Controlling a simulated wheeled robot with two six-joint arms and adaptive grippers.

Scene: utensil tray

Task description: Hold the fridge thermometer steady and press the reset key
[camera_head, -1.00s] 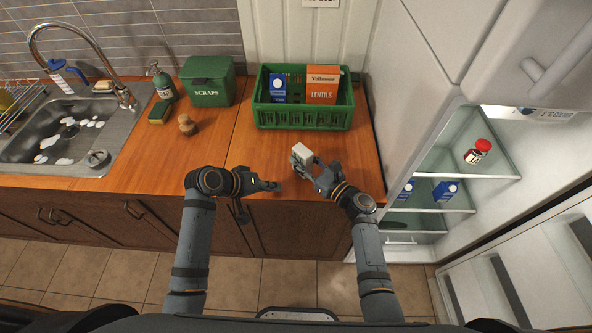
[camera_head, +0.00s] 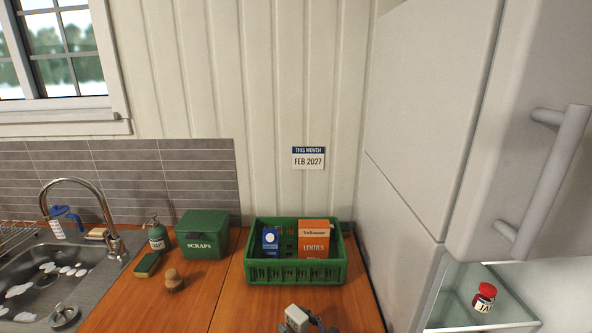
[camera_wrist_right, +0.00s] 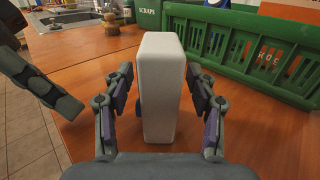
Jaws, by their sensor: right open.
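The fridge thermometer is a white upright block (camera_wrist_right: 162,85) that stands between the fingers of my right gripper (camera_wrist_right: 160,82) in the right wrist view. Gaps show on both sides of it, so the fingers are open around it and not closed on it. In the head view the thermometer (camera_head: 296,318) is at the bottom edge, with part of my right gripper (camera_head: 312,322) beside it. Its reset key cannot be made out. Part of my left gripper (camera_wrist_right: 50,95) shows at the left of the right wrist view, apart from the thermometer; its opening cannot be judged.
A green crate (camera_head: 297,272) with a lentils box (camera_head: 313,238) and a blue box (camera_head: 271,240) stands behind. A scraps bin (camera_head: 203,240), brush (camera_head: 173,281) and sink (camera_head: 40,285) are left. The fridge (camera_head: 450,300) is right. A wall card reads FEB 2027 (camera_head: 309,161).

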